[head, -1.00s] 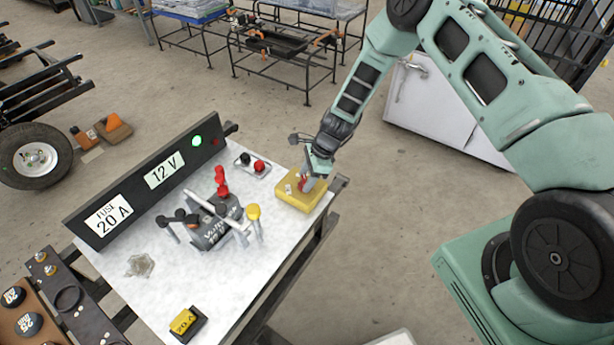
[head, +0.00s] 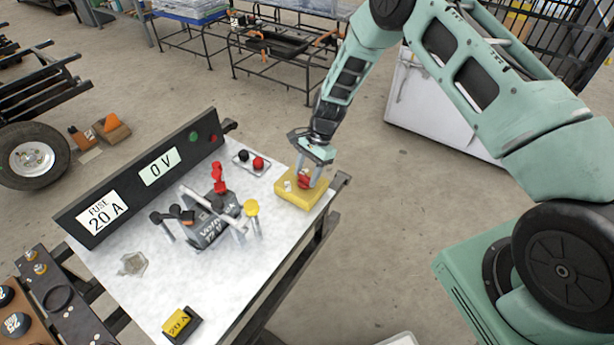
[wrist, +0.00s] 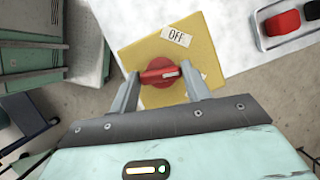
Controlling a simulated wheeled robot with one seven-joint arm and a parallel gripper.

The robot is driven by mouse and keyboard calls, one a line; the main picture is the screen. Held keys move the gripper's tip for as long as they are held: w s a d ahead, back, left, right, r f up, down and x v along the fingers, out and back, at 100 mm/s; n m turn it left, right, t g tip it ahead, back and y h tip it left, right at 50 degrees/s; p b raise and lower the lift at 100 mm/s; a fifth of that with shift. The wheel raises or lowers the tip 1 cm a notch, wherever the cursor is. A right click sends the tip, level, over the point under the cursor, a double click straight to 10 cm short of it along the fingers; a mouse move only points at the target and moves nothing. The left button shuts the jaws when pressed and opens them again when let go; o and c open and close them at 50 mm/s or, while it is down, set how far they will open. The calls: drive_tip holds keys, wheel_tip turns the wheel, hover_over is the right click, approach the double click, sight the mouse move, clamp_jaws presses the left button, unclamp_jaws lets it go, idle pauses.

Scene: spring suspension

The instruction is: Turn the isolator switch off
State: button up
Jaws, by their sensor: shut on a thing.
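The isolator switch is a yellow box (head: 290,192) at the right corner of the white board, with a red rotary knob (wrist: 160,72) on top. The wrist view shows an OFF label (wrist: 176,37) beside the knob. The knob's red handle lies roughly crosswise in that view, with a white mark at its right end. My gripper (head: 308,179) is over the box, its two grey fingers (wrist: 160,88) shut on the knob from either side. The fingers partly hide the box face. The panel display (head: 160,165) reads 0 V and its green lamp (head: 195,137) is dim.
A battery-like block (head: 213,226) with upright posts and red and black parts stands mid-board. A red and black terminal plate (head: 251,162) is beside the switch. A yellow 20 A fuse (head: 178,322) lies at the front. Open floor lies right of the bench.

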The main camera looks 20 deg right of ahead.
drive_tip(key=n+b, duration=0.1)
drive_tip(key=n, duration=0.1)
drive_tip(key=n+g+h+b, duration=0.1)
drive_tip(key=n+b, duration=0.1)
drive_tip(key=n, duration=0.1)
drive_tip(key=shift+w+a+f+n+g, duration=0.1)
drive_tip(key=shift+w+f+n+g, duration=0.05)
drive_tip(key=shift+n+g, duration=0.15)
drive_tip(key=n+h+b, duration=0.1)
drive_tip(key=n, duration=0.1)
drive_tip(key=n+g+h+b, duration=0.1)
drive_tip(key=n, duration=0.2)
drive_tip(key=shift+a+n, duration=0.1)
drive_tip(key=shift+n, duration=0.2)
drive_tip(key=o, duration=1)
drive_tip(key=shift+w+r, duration=0.1)
drive_tip(key=shift+r, duration=0.15)
drive_tip(key=a+b+v, duration=0.1)
drive_tip(key=v, duration=1.6)
drive_tip(key=shift+d+b, duration=0.25)
drive_tip(key=shift+b, duration=0.1)
drive_tip(key=shift+r, duration=0.15)
